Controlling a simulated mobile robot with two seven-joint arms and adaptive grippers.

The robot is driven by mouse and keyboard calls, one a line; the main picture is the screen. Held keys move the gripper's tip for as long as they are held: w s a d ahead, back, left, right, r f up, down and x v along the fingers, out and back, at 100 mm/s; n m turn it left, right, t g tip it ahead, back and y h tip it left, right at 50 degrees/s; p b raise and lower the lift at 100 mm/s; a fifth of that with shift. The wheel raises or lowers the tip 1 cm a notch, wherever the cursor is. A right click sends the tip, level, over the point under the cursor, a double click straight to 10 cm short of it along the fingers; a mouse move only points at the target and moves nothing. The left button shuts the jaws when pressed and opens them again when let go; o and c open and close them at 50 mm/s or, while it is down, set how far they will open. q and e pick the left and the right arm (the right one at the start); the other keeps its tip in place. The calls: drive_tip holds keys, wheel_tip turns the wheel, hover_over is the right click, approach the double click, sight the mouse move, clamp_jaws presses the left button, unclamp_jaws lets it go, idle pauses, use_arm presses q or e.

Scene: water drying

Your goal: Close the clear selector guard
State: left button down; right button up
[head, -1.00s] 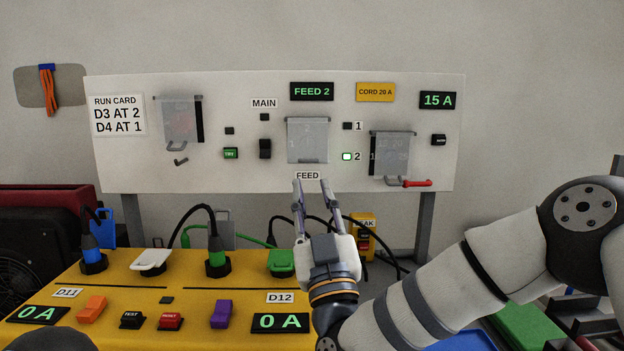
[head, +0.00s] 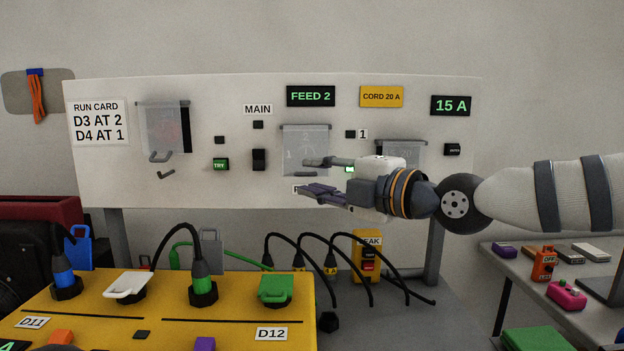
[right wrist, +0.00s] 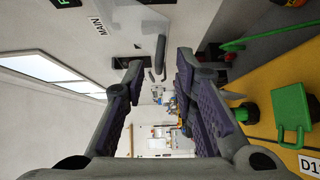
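The pale panel (head: 240,185) carries three clear guards. The middle guard (head: 305,142), over the feed selector, hangs from a grey bar; my right gripper partly covers its lower edge. The left guard (head: 163,122) has a grey handle below it. The right guard (head: 402,150) is partly hidden behind my gripper. My right gripper (head: 310,177) points left in front of the middle guard's lower part, fingers apart and empty; contact cannot be told. In the right wrist view the fingers (right wrist: 158,72) are spread, with a clear sheet (right wrist: 185,12) and grey bar beyond them.
The yellow box (head: 235,310) with plugs and cables stands below the panel. A grey table (head: 515,265) with small coloured devices is at the right. Black cables (head: 345,260) arch below my right gripper. The wall side at the upper right is clear.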

drive_tip(key=shift+x, duration=0.8)
drive_tip(key=shift+r, duration=0.1)
drive_tip(key=shift+c, duration=0.6)
drive_tip(key=c, duration=0.5)
drive_tip(key=shift+w+r, duration=0.1)
drive_tip(key=shift+a, duration=0.1)
